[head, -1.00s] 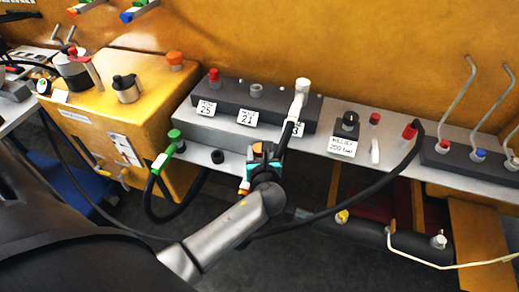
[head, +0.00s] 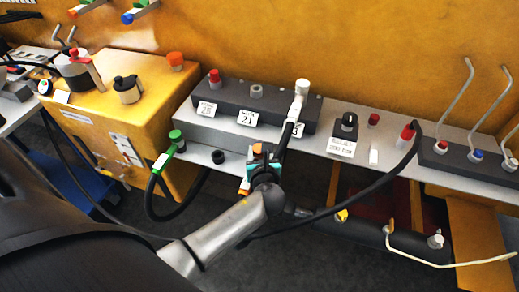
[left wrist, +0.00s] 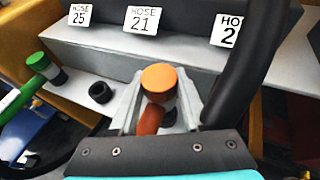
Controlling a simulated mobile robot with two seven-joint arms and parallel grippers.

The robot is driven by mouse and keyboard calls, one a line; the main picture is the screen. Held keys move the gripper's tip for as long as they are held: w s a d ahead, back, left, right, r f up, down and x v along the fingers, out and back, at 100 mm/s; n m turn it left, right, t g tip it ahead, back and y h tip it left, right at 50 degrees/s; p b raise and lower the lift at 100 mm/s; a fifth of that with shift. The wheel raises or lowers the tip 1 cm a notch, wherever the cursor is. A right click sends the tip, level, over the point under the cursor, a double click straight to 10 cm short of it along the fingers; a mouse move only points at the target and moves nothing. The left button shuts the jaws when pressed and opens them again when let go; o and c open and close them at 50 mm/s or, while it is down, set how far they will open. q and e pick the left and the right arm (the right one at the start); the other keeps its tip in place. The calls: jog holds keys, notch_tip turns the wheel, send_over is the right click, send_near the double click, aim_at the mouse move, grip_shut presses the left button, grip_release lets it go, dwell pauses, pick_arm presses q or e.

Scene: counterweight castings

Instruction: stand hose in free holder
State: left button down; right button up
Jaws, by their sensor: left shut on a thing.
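My left gripper (head: 264,166) is shut on the orange-capped hose end (left wrist: 160,80) at the front edge of the low shelf. In the left wrist view the hose end stands roughly upright between the fingers (left wrist: 160,108), its orange side piece towards me. Whether its foot is seated in a holder is hidden. A black holder (head: 218,157), empty, is left of it; it also shows in the left wrist view (left wrist: 100,92). Further left a green hose end (head: 172,144) stands in a holder. My right gripper is not in view.
The dark raised block (head: 232,95) behind carries number cards, a red fitting (head: 214,77), a grey fitting (head: 256,90) and a white hose end (head: 302,88), whose black hose passes close beside my gripper. A red hose end (head: 408,131) is at right. A yellow cabinet (head: 105,120) stands left.

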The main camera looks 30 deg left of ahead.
aim_at(245, 190)
pick_arm(q)
jog(key=shift+f+b, duration=1.1)
jog(key=shift+f, duration=0.6)
jog(key=shift+c, duration=1.4)
grip_release()
jog(key=shift+f, duration=0.1)
jog(key=shift+s, duration=0.1)
jog(key=p+v, duration=0.3)
jog(key=v, duration=1.2)
jog(key=shift+p, duration=0.35)
